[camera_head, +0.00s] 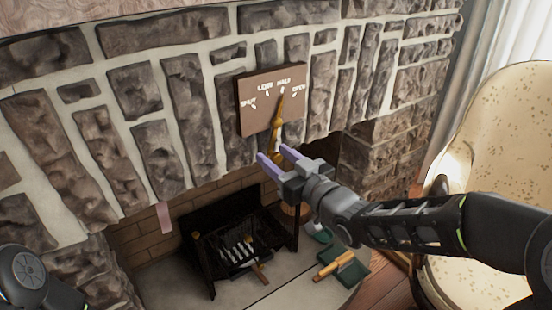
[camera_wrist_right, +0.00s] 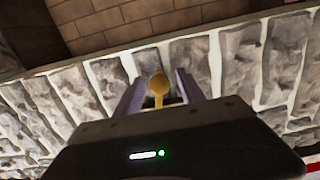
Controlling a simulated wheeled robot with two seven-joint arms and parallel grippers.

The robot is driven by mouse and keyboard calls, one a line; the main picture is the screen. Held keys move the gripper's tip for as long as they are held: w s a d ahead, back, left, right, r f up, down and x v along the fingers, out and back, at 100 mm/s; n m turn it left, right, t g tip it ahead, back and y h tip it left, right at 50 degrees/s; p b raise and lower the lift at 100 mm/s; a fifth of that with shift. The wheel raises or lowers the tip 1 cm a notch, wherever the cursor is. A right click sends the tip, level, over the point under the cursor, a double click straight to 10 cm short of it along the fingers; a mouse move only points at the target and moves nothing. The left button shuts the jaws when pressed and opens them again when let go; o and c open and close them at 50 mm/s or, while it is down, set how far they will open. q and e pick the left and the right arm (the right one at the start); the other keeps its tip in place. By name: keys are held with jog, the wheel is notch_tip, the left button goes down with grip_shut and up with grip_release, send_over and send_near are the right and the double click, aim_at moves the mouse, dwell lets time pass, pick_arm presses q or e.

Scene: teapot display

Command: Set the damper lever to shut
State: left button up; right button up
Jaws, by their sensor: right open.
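The damper plate (camera_head: 257,112) is a brown panel on the stone fireplace front, marked SHUT, LOW, HALF and OPEN from left to right. The brass damper lever (camera_head: 276,128) crosses it, its upper tip near the HALF mark and its lower end hanging below the plate. My right gripper (camera_head: 272,156) is open at the lower end of the lever. In the right wrist view, the lever's round brass knob (camera_wrist_right: 159,84) appears between the two spread purple fingers, with gaps on both sides. Whether either finger touches it, I cannot tell. My left gripper is out of view.
Below is the firebox with a dark grate (camera_head: 236,252) holding pale sticks. A pink strip (camera_head: 164,217) hangs at the left. A cream armchair (camera_head: 500,130) stands at the right.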

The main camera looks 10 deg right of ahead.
jog(key=shift+w, duration=0.1)
jog(key=shift+c, duration=0.4)
grip_shut()
dwell(1.0)
